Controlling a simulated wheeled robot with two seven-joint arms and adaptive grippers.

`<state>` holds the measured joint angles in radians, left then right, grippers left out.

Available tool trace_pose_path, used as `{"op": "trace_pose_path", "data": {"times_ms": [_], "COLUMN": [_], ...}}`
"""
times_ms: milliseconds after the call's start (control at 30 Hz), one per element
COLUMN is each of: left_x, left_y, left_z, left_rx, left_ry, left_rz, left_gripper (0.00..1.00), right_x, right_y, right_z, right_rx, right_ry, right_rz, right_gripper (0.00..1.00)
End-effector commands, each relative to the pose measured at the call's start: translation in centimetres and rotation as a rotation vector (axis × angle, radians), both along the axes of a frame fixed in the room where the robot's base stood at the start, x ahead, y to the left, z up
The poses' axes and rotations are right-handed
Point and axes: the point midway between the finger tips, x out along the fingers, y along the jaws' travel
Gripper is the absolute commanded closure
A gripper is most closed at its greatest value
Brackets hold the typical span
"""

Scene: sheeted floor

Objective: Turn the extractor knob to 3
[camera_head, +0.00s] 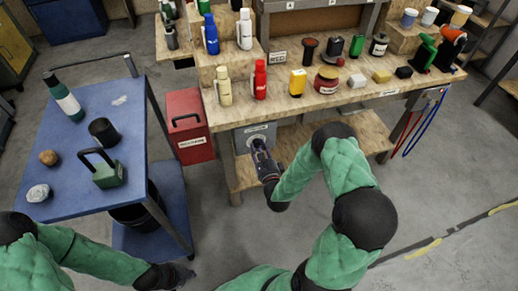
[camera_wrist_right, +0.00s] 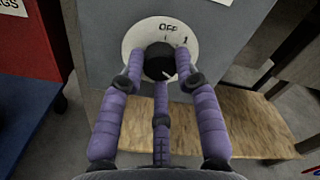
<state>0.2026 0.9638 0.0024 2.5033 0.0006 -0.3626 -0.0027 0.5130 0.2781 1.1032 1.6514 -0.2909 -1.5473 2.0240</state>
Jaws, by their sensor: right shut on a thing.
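The extractor knob (camera_wrist_right: 160,62) is a round black knob on a white dial plate (camera_wrist_right: 136,38) in the right wrist view. "OFF" is printed at the top of the plate and "1" to its right; the 3 is not visible. A small pale mark shows low on the knob's face. The plate is on a grey box (camera_head: 241,136) under the workbench in the head view. My right gripper (camera_wrist_right: 160,80) has its purple fingers around the knob, shut on it; it also shows in the head view (camera_head: 259,147). My left gripper (camera_head: 178,275) is low at the left, its fingers unclear.
A wooden workbench (camera_head: 335,98) holding bottles and jars stands above the box. A red bin (camera_head: 190,112) stands left of it. A blue cart (camera_head: 75,185) with several items is at the left. Red and blue cords hang at the right; the floor there is open.

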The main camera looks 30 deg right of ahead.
Motion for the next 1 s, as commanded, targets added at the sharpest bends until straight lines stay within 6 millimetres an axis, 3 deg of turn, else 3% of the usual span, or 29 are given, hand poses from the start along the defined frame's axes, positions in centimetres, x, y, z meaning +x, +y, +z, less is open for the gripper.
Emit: {"op": "trace_pose_path", "data": {"times_ms": [233,267,300,333,733,1000], "left_x": [0.0,0.0,0.0,0.0,0.0,0.0], "left_y": [0.0,0.0,0.0,0.0,0.0,0.0], "left_z": [0.0,0.0,0.0,0.0,0.0,0.0], "left_rx": [0.0,0.0,0.0,0.0,0.0,0.0], "left_ry": [0.0,0.0,0.0,0.0,0.0,0.0], "left_rz": [0.0,0.0,0.0,0.0,0.0,0.0], "left_gripper": [1.0,1.0,1.0,1.0,1.0,1.0], "right_x": [-0.1,-0.1,0.0,0.0,-0.4,-4.5], "right_y": [-0.2,-0.2,-0.2,-0.2,0.0,1.0], "right_z": [-0.1,-0.1,-0.1,-0.1,-0.1,-0.2], "right_rx": [0.001,0.0,0.0,0.0,0.0,0.0], "right_ry": [0.002,0.002,0.002,0.002,0.002,0.006], "right_rz": [-0.005,-0.005,-0.005,-0.005,-0.002,-0.003], "right_gripper": [1.0,0.59,0.48,0.44,0.44,0.44]}}
